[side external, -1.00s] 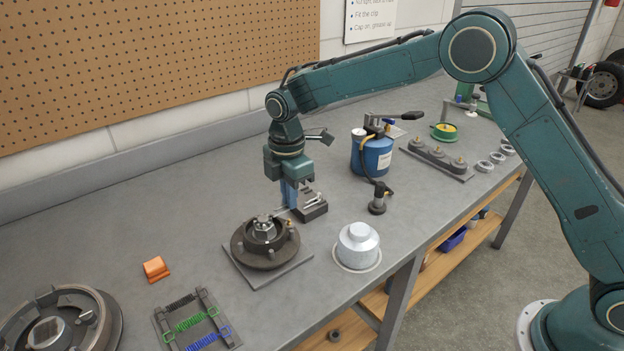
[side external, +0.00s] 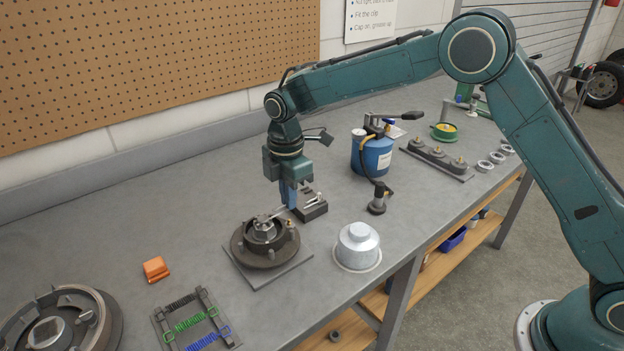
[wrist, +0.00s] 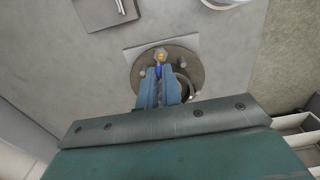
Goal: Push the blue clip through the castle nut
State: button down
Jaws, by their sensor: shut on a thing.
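The castle nut (side external: 263,227) sits at the centre of the dark round hub (side external: 248,250). In the wrist view the nut (wrist: 161,54) is just beyond my fingertips. My gripper (side external: 285,206) is low beside the hub, on its far right side, with its blue fingers pointing down. In the wrist view the fingers of my gripper (wrist: 158,76) are shut on the blue clip (wrist: 158,70), of which only a small blue end shows. A thin piece reaches from the fingertips to the nut. I cannot tell whether the clip is inside the nut's hole.
A grey block with slender parts (side external: 312,208) stands right behind my gripper. A silver cap (side external: 358,246) is right of the hub. A spring tray (side external: 196,322) and an orange block (side external: 156,268) lie left. A blue grease can (side external: 371,155) stands behind.

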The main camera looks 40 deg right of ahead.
jog(key=shift+a, duration=2.1)
dwell(4.2)
jog(key=c, duration=1.1)
grip_release()
jog(key=shift+r, duration=0.1)
